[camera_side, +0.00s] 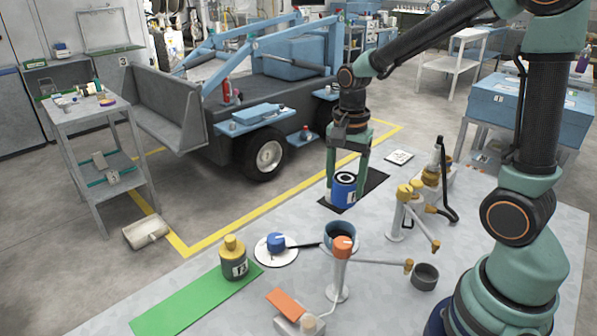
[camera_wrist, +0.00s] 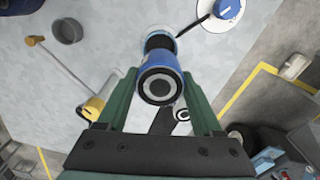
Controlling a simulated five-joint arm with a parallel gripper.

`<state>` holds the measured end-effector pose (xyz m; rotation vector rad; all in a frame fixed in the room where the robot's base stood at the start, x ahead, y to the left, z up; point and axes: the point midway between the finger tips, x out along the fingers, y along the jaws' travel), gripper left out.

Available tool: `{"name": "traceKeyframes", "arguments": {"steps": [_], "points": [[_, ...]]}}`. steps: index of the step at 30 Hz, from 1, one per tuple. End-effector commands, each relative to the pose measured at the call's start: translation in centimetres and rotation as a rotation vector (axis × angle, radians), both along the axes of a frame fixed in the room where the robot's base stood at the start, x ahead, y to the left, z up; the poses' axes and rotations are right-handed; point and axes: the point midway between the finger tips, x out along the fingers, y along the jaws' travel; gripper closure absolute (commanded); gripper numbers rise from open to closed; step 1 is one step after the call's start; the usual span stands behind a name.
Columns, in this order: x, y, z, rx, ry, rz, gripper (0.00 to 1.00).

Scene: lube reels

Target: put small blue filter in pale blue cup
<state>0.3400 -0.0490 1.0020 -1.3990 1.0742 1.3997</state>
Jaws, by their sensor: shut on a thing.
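The small blue filter (camera_side: 345,190) has a dark top with a pale ring and a label on its side. My gripper (camera_side: 347,186) points down with a green finger on either side of the filter, shut on it. In the wrist view the filter (camera_wrist: 161,68) stands upright between the fingertips (camera_wrist: 160,88). It is over or on a black mat; I cannot tell whether it touches. The pale blue cup (camera_side: 340,242) stands apart from it, nearer the side camera. In the wrist view the cup (camera_wrist: 163,30) is partly hidden behind the filter.
A white disc (camera_side: 289,254) with a blue cap lies left of the cup. A yellow-capped stand (camera_side: 398,215) and a grey cup (camera_side: 425,276) are to the right. The black mat (camera_side: 375,184) lies beneath my gripper.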

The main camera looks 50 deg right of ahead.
Motion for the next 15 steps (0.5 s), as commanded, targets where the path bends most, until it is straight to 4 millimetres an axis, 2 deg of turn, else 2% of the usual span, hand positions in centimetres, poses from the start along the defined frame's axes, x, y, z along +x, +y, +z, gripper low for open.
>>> {"name": "traceKeyframes", "arguments": {"steps": [1,6,15], "points": [[-0.1,0.0,-1.4,0.001,0.008,0.0,0.98],[-0.1,0.0,-4.9,0.001,0.005,0.0,0.98],[-0.1,0.0,-7.6,0.0,0.003,0.0,0.98]]}}
